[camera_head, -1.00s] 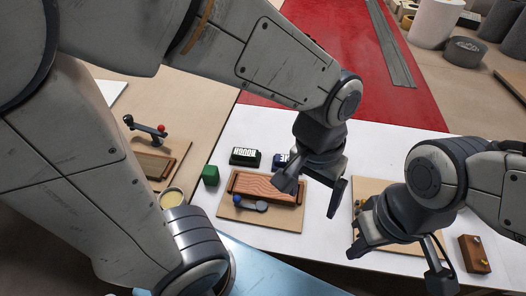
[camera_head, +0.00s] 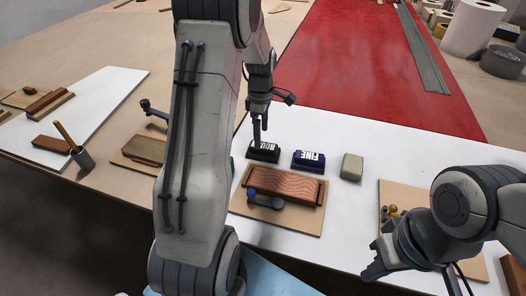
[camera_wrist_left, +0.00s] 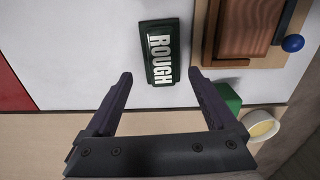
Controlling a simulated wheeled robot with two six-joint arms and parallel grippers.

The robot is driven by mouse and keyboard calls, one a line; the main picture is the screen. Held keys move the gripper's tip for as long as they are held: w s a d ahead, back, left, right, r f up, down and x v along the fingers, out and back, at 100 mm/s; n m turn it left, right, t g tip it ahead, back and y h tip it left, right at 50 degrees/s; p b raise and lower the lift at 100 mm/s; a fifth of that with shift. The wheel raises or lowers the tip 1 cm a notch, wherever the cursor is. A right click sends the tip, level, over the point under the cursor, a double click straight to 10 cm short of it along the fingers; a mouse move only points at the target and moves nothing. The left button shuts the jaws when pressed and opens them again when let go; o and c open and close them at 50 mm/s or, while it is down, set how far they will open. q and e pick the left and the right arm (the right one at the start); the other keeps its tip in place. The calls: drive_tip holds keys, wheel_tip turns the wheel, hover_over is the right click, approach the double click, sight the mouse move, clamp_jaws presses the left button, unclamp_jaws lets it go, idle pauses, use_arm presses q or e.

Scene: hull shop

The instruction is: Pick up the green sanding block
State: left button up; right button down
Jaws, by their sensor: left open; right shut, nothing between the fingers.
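The green sanding block (camera_head: 264,151) is dark green with white "ROUGH" lettering and lies on the white sheet. In the left wrist view the block (camera_wrist_left: 160,52) lies ahead of my left gripper (camera_wrist_left: 160,78). Its near end is close to the line between the fingertips. My left gripper (camera_head: 264,128) is open and points down over the block in the head view. I cannot tell its exact height. My right gripper (camera_head: 388,264) is shut and empty at the lower right, away from the block.
A blue "FINE" block (camera_head: 308,160) and a beige block (camera_head: 352,167) stand to the right. A wooden board holds a wood piece (camera_head: 285,184) in front. A plain green cube (camera_wrist_left: 228,97) and a yellowish cup (camera_wrist_left: 262,126) are nearby. My left arm hides part of the bench.

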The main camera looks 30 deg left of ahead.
sight(263, 145)
use_arm(q)
drive_tip(key=f, duration=0.5)
drive_tip(key=shift+d+f, duration=0.3)
drive_tip(key=shift+d, duration=0.1)
drive_tip(key=c, duration=1.2)
drive_tip(key=shift+r, duration=0.45)
drive_tip(key=shift+c, duration=0.2)
drive_tip(key=r, duration=0.4)
drive_tip(key=shift+d, duration=0.3)
drive_tip(key=s+d+r, duration=0.1)
drive_tip(key=d+r, duration=0.5)
drive_tip(key=d, duration=0.5)
drive_tip(key=shift+s, duration=0.4)
drive_tip(key=shift+r, duration=0.1)
